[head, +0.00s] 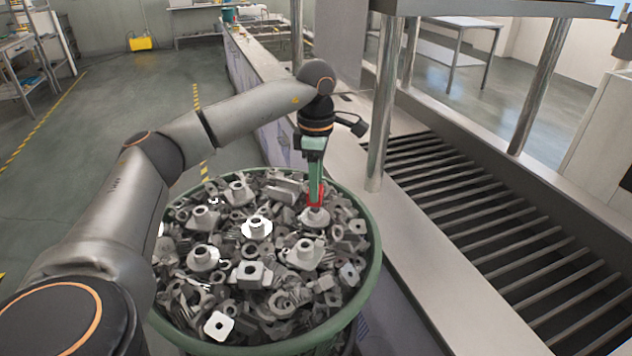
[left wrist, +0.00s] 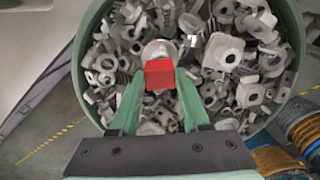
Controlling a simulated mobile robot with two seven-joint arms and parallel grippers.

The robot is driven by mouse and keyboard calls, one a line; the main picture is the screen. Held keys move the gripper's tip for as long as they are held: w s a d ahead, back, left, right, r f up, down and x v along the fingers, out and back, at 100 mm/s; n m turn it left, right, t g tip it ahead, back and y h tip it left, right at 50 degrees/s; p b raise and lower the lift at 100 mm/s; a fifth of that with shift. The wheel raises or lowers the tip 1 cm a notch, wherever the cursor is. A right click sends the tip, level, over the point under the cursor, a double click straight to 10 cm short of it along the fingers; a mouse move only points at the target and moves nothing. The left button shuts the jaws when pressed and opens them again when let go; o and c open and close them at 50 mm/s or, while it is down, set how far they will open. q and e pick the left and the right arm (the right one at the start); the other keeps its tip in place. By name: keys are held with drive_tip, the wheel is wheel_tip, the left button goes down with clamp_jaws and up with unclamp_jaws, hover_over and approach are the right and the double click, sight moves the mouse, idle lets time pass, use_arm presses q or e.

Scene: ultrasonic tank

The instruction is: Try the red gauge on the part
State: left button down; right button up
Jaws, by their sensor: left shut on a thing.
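The red gauge (head: 316,197) is a small red block; it also shows in the left wrist view (left wrist: 159,74). My left gripper (head: 316,186) points down with its green fingers shut on the gauge, and the fingertips (left wrist: 159,80) clasp its two sides in the left wrist view. A grey flanged part with a round boss (head: 314,218) lies right below the gauge on the heap. The gauge and fingers cover part of its boss. I cannot tell whether the gauge touches the boss or sits around it. My right gripper is not in view.
A round green bin (head: 374,268) holds the heap of loose grey metal parts. Right of it runs a long metal counter (head: 400,265) with upright posts (head: 384,110) and a slatted, sunken bed (head: 470,210). Grey floor (head: 110,100) is open at the left.

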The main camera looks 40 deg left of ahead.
use_arm(q)
drive_tip(key=shift+f, duration=0.5)
idle(1.0)
drive_tip(key=shift+r+p, duration=1.5)
drive_tip(key=shift+r, duration=0.2)
drive_tip(key=shift+f, duration=0.15)
drive_tip(key=shift+f+b, duration=0.6)
drive_tip(key=shift+f, duration=0.45)
drive_tip(key=shift+f, duration=0.35)
drive_tip(key=shift+s+f, duration=0.1)
idle(0.5)
drive_tip(key=shift+r+p, duration=1.4)
drive_tip(key=shift+r, duration=0.2)
